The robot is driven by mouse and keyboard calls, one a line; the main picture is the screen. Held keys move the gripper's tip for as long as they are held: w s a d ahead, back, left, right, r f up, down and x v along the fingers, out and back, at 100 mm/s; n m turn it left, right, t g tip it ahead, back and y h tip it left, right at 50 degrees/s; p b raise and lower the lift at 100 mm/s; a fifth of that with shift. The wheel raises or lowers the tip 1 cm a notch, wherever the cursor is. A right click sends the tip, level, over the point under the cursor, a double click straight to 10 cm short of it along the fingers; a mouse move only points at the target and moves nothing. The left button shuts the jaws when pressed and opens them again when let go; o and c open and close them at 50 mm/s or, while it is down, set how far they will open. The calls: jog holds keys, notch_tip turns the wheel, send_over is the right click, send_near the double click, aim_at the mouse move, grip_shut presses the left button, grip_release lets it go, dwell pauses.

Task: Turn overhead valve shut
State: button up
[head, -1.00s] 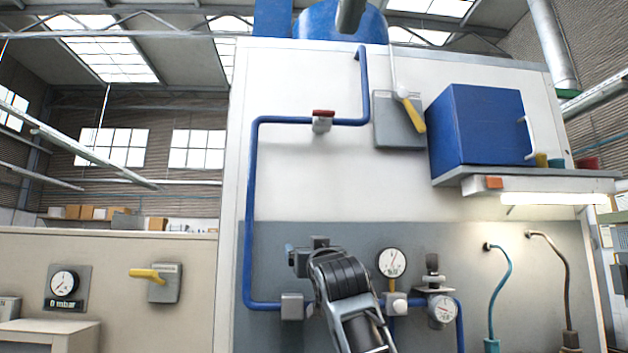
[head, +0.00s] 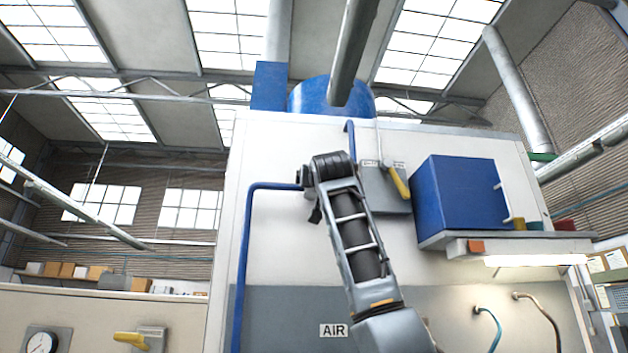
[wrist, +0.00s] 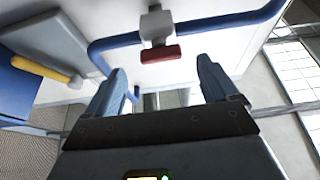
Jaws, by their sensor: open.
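The overhead valve has a short red handle (wrist: 160,54) on a grey body (wrist: 156,25), set in a blue pipe (wrist: 215,27). In the wrist view it is at top centre. The handle lies crosswise, just beyond my fingertips and roughly in line with the gap between them. My gripper (wrist: 161,78) is open, with nothing between its fingers. In the head view my raised arm hides the valve, and the blue pipe (head: 238,260) runs up to its left. My gripper is mostly hidden behind my wrist there.
A grey switch box (head: 378,190) with a yellow lever (head: 398,184) is right of my wrist. Further right, a blue box (head: 460,195) sits on a shelf (head: 470,238) that juts from the panel. The wall left of the pipe is set back, leaving free room.

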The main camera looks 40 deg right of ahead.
jog(key=shift+p+x, duration=0.65)
jog(key=shift+x, duration=1.85)
jog(key=shift+c, duration=0.4)
jog(key=c, duration=1)
jog(key=shift+m, duration=0.3)
jog(key=shift+w+a+r+m+g+h+p, duration=0.1)
jog(key=shift+m+g+h+p, duration=0.3)
jog(key=shift+m+g+p, duration=2.3)
jog(key=shift+a+r+m+g+h+p, duration=0.1)
jog(key=shift+m+g+h+p, duration=0.6)
jog(key=shift+m, duration=3.85)
jog(key=shift+w+a+r+m+g+h+p, duration=0.1)
jog(key=shift+m+g+p, duration=0.9)
jog(key=shift+m+p, duration=1.95)
jog(key=shift+f+m+b, duration=0.1)
jog(key=shift+m+b, duration=0.6)
jog(key=shift+m, duration=0.2)
